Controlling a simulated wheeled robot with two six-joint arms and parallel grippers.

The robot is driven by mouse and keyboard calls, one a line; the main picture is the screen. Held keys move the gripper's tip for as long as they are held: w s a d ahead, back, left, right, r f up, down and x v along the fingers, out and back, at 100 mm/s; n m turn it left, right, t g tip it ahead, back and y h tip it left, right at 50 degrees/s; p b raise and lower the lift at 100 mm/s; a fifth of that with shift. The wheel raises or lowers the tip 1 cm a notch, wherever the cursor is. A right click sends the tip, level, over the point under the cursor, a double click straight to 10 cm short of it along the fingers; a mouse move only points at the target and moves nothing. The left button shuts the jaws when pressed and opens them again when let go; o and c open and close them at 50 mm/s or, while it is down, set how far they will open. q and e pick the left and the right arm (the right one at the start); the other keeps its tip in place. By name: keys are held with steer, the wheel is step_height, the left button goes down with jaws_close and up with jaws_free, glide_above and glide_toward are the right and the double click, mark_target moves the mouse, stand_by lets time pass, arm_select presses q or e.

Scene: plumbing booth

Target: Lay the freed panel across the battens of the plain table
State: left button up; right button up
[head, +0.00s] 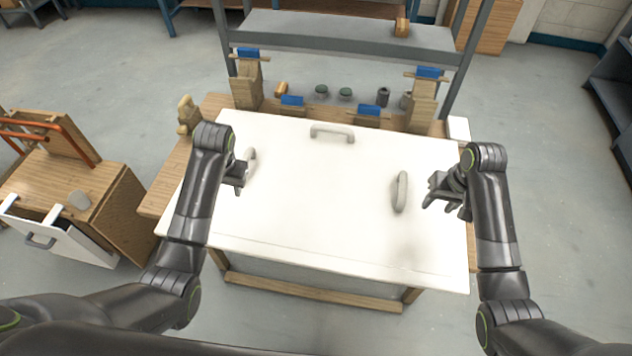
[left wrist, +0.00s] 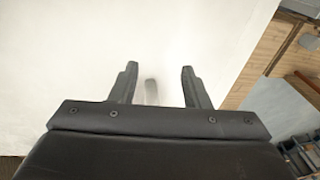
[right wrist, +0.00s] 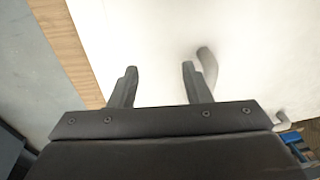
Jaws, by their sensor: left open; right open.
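A large white panel (head: 320,215) lies flat over a wood-topped bench. It has a left handle (head: 251,160), a right handle (head: 400,192) and a far handle (head: 332,132). My left gripper (head: 241,178) is open and empty at the left handle. In the left wrist view the handle (left wrist: 151,92) shows between the fingers (left wrist: 159,68). My right gripper (head: 432,195) is open and empty, to the right of the right handle and apart from it. In the right wrist view that handle (right wrist: 207,66) is beside the right finger (right wrist: 188,75). I cannot make out any battens.
Wooden blocks with blue tops (head: 248,85) and (head: 424,100) stand behind the panel. Small jars and cans (head: 383,97) stand between them. A grey shelf (head: 345,32) rises behind. A wooden cabinet (head: 85,190) with an open white drawer is at left. Floor is clear at right.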

steer(key=w+a+r, duration=0.2)
steer(key=w+r, duration=0.3)
steer(key=w, duration=0.1)
step_height(320, 180, up, 7)
steer(key=g+y, duration=0.1)
glide_above(405, 174)
steer(key=d, duration=0.3)
arm_select(q)
steer(key=w+d+r+g, duration=0.1)
steer(key=w+d+r, duration=0.3)
steer(key=w+r, duration=0.6)
steer(key=shift+w+r+m+y, duration=0.3)
steer(key=shift+w+r, duration=0.1)
steer(key=shift+r, duration=0.4)
arm_select(e)
steer(key=shift+s+f+m, duration=0.2)
steer(key=shift+s+m, duration=0.05)
steer(key=shift+m, duration=0.05)
arm_select(q)
steer(key=shift+f, duration=0.15)
arm_select(e)
steer(key=shift+f, duration=0.1)
